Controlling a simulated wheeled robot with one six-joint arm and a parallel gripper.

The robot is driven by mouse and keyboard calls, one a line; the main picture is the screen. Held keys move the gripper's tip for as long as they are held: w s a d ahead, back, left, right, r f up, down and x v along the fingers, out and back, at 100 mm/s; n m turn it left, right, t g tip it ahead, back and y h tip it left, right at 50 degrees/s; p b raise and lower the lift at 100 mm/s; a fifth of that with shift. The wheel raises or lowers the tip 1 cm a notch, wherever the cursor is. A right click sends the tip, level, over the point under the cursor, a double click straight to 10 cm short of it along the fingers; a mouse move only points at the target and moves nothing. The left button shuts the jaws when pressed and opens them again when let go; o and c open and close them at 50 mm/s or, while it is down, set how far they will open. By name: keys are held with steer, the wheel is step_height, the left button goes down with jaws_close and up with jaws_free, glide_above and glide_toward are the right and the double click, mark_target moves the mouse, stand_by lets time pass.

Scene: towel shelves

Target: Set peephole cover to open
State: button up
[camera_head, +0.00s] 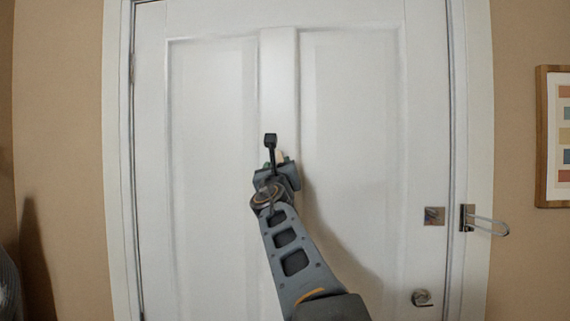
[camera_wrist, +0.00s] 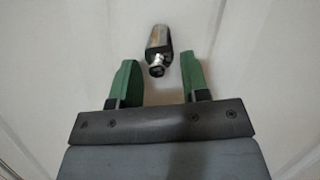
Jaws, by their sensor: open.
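The peephole cover (camera_wrist: 157,40) is a small shiny metal piece on the white door, with a rounded end toward my gripper. In the wrist view it sits just beyond the fingertips, roughly centred between them. My gripper (camera_wrist: 159,64) is open, with its two green fingers apart, one on each side below the cover. Nothing is between the fingers that I can see them touch. I cannot tell how far the cover is turned.
The white panelled door (camera_head: 210,180) fills most of the head view. A latch plate (camera_head: 434,216) and a round knob (camera_head: 422,298) are at its right edge. A swing-bar guard (camera_head: 487,222) is on the right frame. A picture (camera_head: 554,135) hangs on the right wall.

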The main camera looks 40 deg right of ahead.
mark_target(262, 150)
jaws_close()
stand_by(0.4)
steer(key=shift+w+a+m, duration=0.15)
steer(key=shift+m, duration=0.25)
steer(key=r+m+g+h, duration=0.1)
steer(key=m+g, duration=0.1)
steer(key=m, duration=0.4)
steer(key=w+a+r+m+g+h+p, duration=0.1)
steer(key=m+g+h, duration=0.1)
steer(key=m, duration=0.4)
steer(key=w+a+r+m+g+h+p, duration=0.1)
steer(key=m+g, duration=0.2)
steer(key=m, duration=0.3)
steer(key=shift+w+a+g+h, duration=0.2)
steer(key=shift+a+g+h, duration=0.1)
steer(key=shift+g, duration=0.1)
steer(key=m+p, duration=0.1)
steer(key=r+m+g+p, duration=0.1)
steer(key=m, duration=0.1)
steer(key=shift+w+m+g, duration=0.1)
steer(key=shift+m+g, duration=0.2)
steer(key=shift+r+m+y+p, duration=0.15)
steer(key=shift+m+y+p, duration=0.45)
steer(key=shift+m, duration=0.5)
steer(key=shift+g, duration=0.3)
